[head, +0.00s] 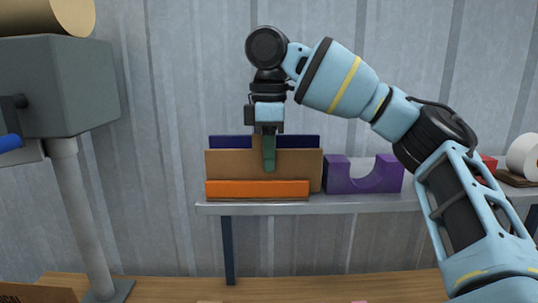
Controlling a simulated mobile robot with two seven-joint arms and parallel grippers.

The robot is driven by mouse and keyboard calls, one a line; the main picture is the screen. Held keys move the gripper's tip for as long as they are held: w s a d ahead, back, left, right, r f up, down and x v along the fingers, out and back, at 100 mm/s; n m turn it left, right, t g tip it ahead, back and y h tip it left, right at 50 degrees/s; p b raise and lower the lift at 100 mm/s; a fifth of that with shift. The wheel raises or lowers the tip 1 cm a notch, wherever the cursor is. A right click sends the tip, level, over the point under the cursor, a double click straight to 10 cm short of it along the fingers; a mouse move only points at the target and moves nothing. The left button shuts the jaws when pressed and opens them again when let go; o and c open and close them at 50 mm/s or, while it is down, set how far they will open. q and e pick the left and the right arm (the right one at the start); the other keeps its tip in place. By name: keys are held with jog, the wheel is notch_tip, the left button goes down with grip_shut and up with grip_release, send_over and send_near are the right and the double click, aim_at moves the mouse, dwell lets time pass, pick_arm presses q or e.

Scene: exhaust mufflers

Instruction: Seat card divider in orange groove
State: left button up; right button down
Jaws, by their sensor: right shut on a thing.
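The brown card divider (230,165) stands upright on the shelf side of the scene, behind a low orange bar (257,189). My right gripper (268,155) comes down from above and is shut on the divider's top middle; one green finger lies over its front face. The orange bar hides most of the divider's lower edge, so I cannot tell whether it sits in the groove or just behind the bar. The divider's right end extends a little past the bar. My left gripper is not in view.
A navy block (230,142) shows behind the divider. A purple cradle (364,178) stands close to its right on the grey shelf (350,204). A white roll (523,155) lies farther right. A grey machine (65,85) on a post stands at left.

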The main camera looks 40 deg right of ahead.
jog(key=shift+f, duration=0.1)
jog(key=c, duration=1.5)
grip_release()
jog(key=shift+r, duration=6.15)
